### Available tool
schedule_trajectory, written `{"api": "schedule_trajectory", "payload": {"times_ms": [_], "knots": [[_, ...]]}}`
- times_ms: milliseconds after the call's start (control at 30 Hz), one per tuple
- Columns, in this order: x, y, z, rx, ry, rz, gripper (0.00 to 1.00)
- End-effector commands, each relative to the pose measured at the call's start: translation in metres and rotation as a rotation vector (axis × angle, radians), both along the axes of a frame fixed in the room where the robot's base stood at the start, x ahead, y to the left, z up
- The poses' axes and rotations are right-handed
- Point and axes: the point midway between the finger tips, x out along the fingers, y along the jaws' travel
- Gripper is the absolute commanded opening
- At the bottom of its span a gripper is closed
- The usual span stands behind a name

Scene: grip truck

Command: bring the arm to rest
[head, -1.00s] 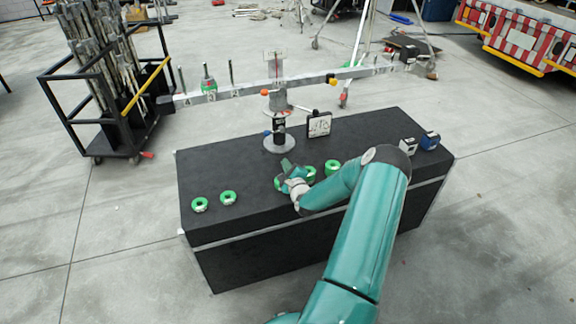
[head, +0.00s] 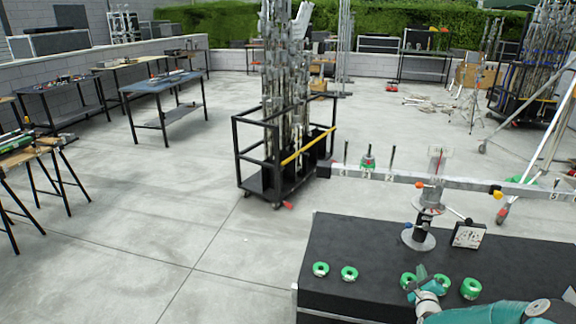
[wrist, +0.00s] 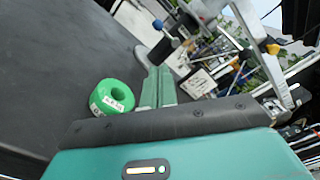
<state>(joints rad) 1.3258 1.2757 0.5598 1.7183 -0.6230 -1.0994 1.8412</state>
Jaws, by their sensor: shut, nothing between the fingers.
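My gripper (head: 421,273) is low over the black case (head: 345,235), among the green tape rolls at the right. Its two green fingers (wrist: 158,86) lie together in the wrist view with nothing between them. A green tape roll (wrist: 111,96) lies beside the fingers, apart from them. My arm comes in from the lower right corner of the head view, and most of it is out of frame.
Two green rolls (head: 320,269) (head: 349,273) lie at the case's left. A stand (head: 418,238) on the case carries a long beam (head: 400,177). A small framed card (head: 468,235) stands beside it. A cart of poles (head: 285,160) is behind; open floor lies left.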

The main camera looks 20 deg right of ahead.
Motion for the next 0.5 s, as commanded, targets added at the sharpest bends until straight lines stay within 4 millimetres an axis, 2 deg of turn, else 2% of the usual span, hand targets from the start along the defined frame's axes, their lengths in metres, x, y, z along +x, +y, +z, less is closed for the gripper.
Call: {"api": "schedule_trajectory", "payload": {"times_ms": [167,267,500], "knots": [[0.014,0.012,0.012,-0.049,0.065,0.043,0.00],[0.032,0.032,0.029,-0.129,0.171,0.108,0.00],[0.067,0.097,0.081,-0.402,0.487,0.293,0.00]]}}
